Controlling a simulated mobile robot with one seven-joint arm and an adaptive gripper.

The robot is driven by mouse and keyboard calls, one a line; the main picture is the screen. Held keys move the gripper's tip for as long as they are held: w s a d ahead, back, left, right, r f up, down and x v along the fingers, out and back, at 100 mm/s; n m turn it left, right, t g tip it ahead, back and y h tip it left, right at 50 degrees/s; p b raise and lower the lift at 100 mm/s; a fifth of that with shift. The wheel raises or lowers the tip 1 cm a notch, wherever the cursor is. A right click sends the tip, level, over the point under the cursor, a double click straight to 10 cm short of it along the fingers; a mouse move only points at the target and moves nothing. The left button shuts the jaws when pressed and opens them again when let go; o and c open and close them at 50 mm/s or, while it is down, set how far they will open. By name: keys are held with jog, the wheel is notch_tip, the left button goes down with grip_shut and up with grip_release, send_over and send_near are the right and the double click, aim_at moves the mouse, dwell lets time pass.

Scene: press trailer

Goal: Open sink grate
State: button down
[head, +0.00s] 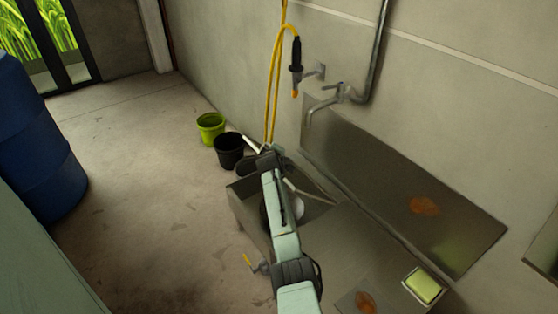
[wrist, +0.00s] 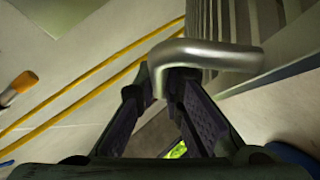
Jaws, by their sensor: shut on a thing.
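The sink (head: 243,187) is a grey metal basin below the wall tap, partly hidden by my arm. The sink grate (wrist: 225,22), with grey parallel slats, shows at the top right of the wrist view. Its silver bent handle (wrist: 215,54) crosses in front of the slats. My gripper (wrist: 160,84) has its two dark fingers around the near end of this handle and is shut on it. In the head view my arm hides the fingertips and most of the grate, so the grate's tilt is hard to tell there.
A yellow hose (head: 275,85) hangs behind my arm, near the wall tap (head: 322,104). A green bucket (head: 211,127) and a black bucket (head: 229,150) stand beyond the sink. A sponge (head: 424,287) lies on the counter at right. A blue barrel (head: 38,145) stands left; the floor between is clear.

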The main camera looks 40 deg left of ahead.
jog(key=w+d+r+b, duration=0.2)
jog(key=w+r, duration=0.2)
jog(key=w, duration=0.2)
jog(key=shift+w+d+r+b, duration=0.2)
jog(key=shift+w+b, duration=0.1)
jog(key=shift+w, duration=0.1)
jog(key=c, duration=2)
grip_release()
jog(key=o, duration=0.3)
jog(key=shift+d+f, duration=0.1)
jog(key=shift+s, duration=0.1)
jog(key=v, duration=1.2)
